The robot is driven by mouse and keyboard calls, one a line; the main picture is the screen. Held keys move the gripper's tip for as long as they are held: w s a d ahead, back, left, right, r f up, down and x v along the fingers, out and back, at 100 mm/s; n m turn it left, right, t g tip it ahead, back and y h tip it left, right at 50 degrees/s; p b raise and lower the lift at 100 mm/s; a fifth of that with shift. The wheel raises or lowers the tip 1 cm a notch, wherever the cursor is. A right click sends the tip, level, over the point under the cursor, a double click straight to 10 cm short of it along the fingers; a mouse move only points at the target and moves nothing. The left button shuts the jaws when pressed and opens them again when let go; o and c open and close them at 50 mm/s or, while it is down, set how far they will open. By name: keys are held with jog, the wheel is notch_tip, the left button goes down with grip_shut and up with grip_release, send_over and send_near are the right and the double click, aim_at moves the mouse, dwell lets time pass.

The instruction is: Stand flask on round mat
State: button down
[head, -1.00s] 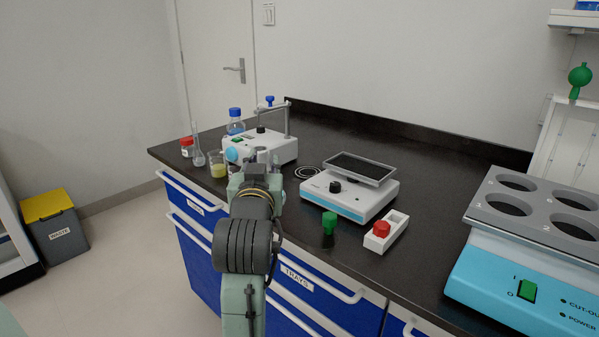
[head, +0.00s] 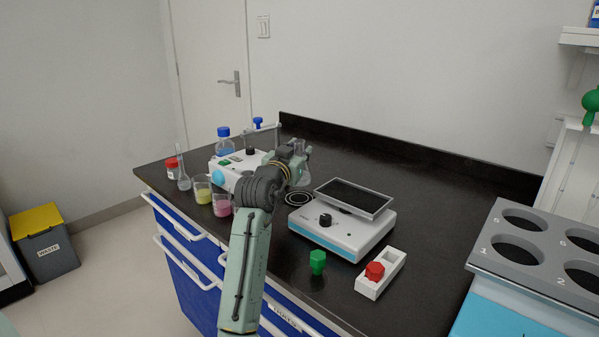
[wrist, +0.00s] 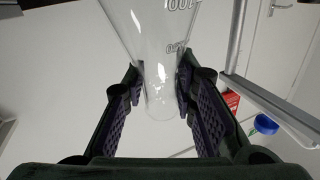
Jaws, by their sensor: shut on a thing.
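The clear glass flask (wrist: 160,45) with printed graduations is between the two pads of my gripper (wrist: 160,98) in the wrist view. My gripper is shut on its narrow part. In the head view the flask (head: 304,173) is faint, hanging from my gripper (head: 301,152), partly hidden by my wrist. The round mat (head: 299,199), dark with pale rings, lies on the black bench left of the shaker. The flask appears above or behind the mat. I cannot tell the gap between them.
A white shaker with a tilted tray (head: 342,232) stands right of the mat. To the left are a stirrer (head: 226,171), beakers of yellow (head: 203,190) and pink liquid (head: 222,205), and a slim flask (head: 183,170). A green knob piece (head: 317,262) stands in front.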

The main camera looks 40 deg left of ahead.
jog(key=shift+f, duration=2.55)
jog(key=c, duration=1.3)
grip_release()
jog(key=shift+p, duration=0.3)
